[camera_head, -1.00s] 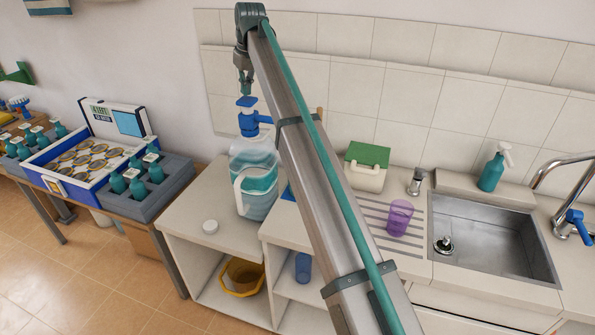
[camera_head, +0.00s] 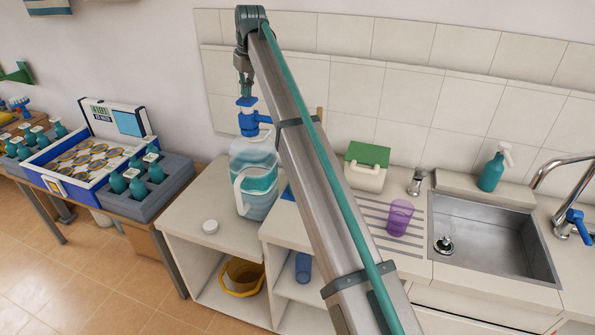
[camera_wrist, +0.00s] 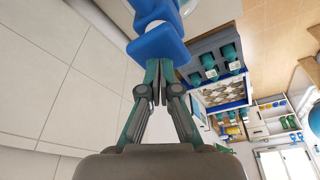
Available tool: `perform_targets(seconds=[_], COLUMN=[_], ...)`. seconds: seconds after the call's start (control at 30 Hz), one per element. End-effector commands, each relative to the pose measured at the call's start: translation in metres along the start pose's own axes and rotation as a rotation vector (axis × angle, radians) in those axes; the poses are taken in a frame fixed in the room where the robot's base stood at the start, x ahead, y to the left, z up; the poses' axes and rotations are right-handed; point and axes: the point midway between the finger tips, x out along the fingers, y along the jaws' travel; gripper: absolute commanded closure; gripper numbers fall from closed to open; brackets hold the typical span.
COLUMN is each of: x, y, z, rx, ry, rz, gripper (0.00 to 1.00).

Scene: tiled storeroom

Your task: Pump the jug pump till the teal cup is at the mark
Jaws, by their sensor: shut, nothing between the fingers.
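The jug (camera_head: 262,160) is clear with a white handle and holds teal liquid. It stands on the counter left of my arm. Its blue pump (camera_head: 249,122) sits on top, with a flat blue head (camera_head: 246,101) on a white stem. My gripper (camera_head: 245,94) is shut and empty, pointing down just over the pump head. In the wrist view its closed fingertips (camera_wrist: 158,66) are at the blue head (camera_wrist: 158,42), and I cannot tell whether they touch. I see no teal cup or mark; my arm hides the counter right of the jug.
A purple tumbler (camera_head: 400,217) stands on the ribbed drainer, left of the sink (camera_head: 490,244). A green-lidded box (camera_head: 366,166) and a teal soap bottle (camera_head: 493,170) are behind. A blue tumbler (camera_head: 303,267) and yellow bowl (camera_head: 243,277) are below.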

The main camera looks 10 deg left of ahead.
Motion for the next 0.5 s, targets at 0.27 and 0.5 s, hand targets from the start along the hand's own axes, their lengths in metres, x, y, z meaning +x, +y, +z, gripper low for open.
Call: perform_targets(seconds=[0.27,0.5], x=[0.0103,0.0102], y=[-0.0001,0.0], z=[0.0028,0.0027], rx=[0.0,0.0], ry=[0.0,0.0], rz=[0.0,0.0], gripper=[1.0,1.0])
